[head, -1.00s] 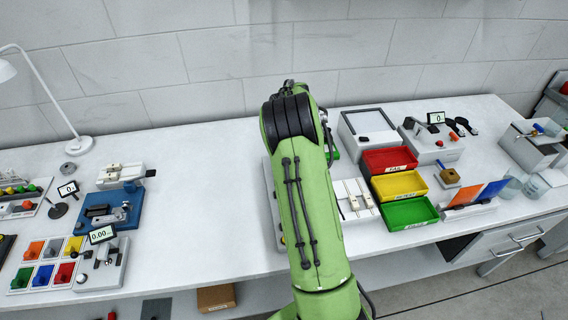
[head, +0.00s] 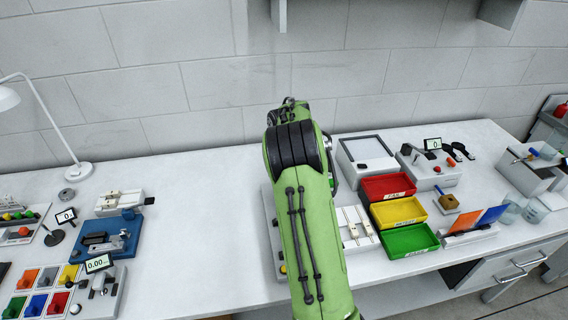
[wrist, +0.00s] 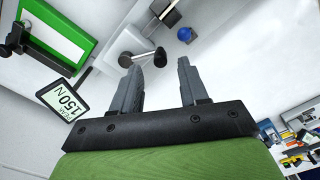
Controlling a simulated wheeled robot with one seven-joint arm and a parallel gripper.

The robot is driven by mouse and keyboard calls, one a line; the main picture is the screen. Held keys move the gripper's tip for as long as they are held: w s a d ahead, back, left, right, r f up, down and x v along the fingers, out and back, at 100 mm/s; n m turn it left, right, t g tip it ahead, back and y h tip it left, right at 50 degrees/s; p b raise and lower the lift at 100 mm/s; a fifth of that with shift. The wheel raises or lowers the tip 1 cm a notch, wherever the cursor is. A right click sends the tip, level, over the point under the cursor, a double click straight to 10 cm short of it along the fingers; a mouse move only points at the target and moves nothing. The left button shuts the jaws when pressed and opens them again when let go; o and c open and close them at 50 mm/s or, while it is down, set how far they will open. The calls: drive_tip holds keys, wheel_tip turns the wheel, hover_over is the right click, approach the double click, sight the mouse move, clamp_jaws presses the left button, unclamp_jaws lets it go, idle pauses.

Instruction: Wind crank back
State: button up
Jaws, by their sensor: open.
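My gripper (wrist: 158,72) is open in the wrist view, with two grey fingers apart and nothing between them. Just beyond the fingertips is a pale block (wrist: 128,46) with a metal rod and dark round ends (wrist: 160,57). I cannot tell for sure whether this is the crank. A blue ball knob (wrist: 184,34) is above, beyond the right finger. A green-framed device (wrist: 56,35) with a black clamp-like part is at upper left. A display reading 150 N (wrist: 63,99) is beside it. In the head view my green arm hides the gripper and most of the device behind it.
In the head view, red (head: 388,186), yellow (head: 398,212) and green (head: 408,241) trays stand right of my arm. A blue vice-like fixture (head: 108,236) and coloured blocks are at left. The bench between them and my arm is clear.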

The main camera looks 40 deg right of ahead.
wheel_tip(320, 180, up, 12)
drive_tip(key=p, duration=0.2)
drive_tip(key=shift+p, duration=0.35)
